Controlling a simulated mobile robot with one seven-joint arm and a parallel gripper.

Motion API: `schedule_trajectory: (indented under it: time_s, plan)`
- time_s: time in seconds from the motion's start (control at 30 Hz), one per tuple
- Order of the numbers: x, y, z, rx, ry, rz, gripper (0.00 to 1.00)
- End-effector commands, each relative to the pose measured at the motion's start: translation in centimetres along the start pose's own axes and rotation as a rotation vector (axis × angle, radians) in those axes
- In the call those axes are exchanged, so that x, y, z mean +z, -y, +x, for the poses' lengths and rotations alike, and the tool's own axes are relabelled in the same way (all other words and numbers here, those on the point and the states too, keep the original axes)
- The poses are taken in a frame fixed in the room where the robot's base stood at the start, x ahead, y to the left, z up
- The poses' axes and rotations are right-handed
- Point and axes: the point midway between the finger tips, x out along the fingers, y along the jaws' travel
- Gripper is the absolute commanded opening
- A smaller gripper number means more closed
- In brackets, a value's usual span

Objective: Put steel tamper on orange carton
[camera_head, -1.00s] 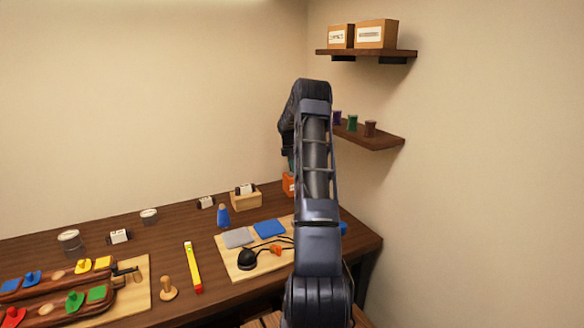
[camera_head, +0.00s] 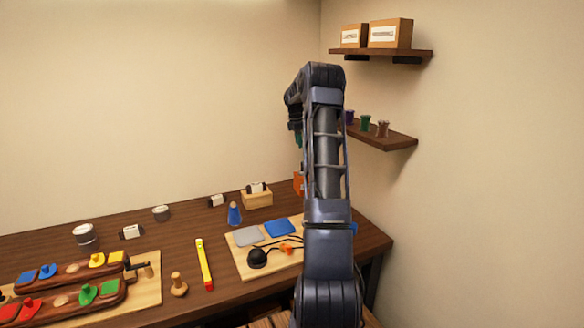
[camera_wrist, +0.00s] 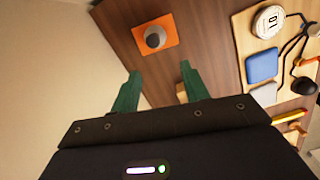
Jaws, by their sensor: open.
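The orange carton (camera_wrist: 139,33) shows from above in the wrist view, ahead of my fingertips. A round grey thing, which looks like the steel tamper (camera_wrist: 155,38), lies over the middle of the carton's top and seems to rest on it. My gripper (camera_wrist: 160,70) is open, its two green fingers apart with nothing between them. The tamper and carton are beyond the fingertips, clear of them. In the head view the carton (camera_head: 299,184) is a small orange patch beside my arm, mostly hidden; the tamper cannot be made out there.
A board (camera_head: 242,262) with a grey pad, a blue pad (camera_head: 279,228) and a black corded thing lies left of my arm. A wooden box (camera_head: 257,199) and blue bottle (camera_head: 234,214) stand behind. Shelves (camera_head: 390,139) hang on the right wall.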

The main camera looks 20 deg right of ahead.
Motion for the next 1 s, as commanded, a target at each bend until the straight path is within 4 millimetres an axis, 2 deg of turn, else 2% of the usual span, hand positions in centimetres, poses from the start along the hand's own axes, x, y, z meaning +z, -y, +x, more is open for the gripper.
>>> schedule_trajectory:
  time_s: [0.03,0.2,0.5,0.8,1.0]
  plan:
    - [-0.9,0.9,-1.5,0.011,0.003,0.017,0.45]
    - [-4.0,5.0,-6.0,0.047,0.005,0.122,0.45]
    - [-8.7,13.8,-12.5,0.11,-0.012,0.329,0.45]
    - [-12.2,23.8,-16.5,0.166,-0.058,0.542,0.45]
    - [-13.8,30.8,-17.8,0.195,-0.103,0.688,0.45]
